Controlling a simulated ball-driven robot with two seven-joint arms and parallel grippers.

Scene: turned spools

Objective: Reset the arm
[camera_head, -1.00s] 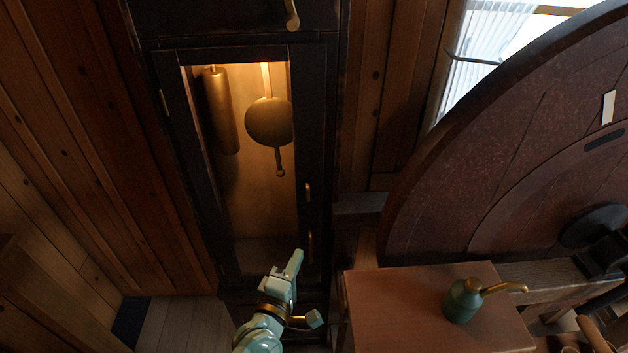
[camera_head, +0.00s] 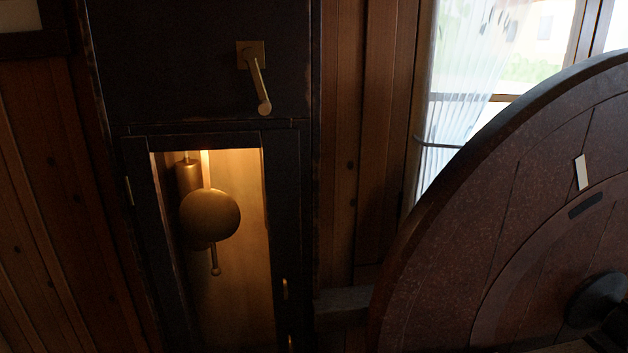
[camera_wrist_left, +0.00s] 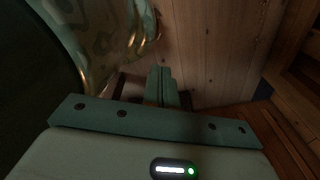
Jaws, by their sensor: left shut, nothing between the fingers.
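My left gripper (camera_wrist_left: 160,84) shows in the left wrist view with its two green fingers together and nothing between them. It hangs above a wooden plank floor, with a patterned, gold-edged green surface beside it on the left that looks like part of my own body. Neither gripper shows in the head view now. My right gripper is in no frame.
In the head view a dark clock case (camera_head: 296,230) has a lit window with a brass pendulum (camera_head: 210,214) and a crank handle (camera_head: 259,85) above. A large dark wooden wheel (camera_head: 450,230) fills the right side, before a window (camera_head: 470,75).

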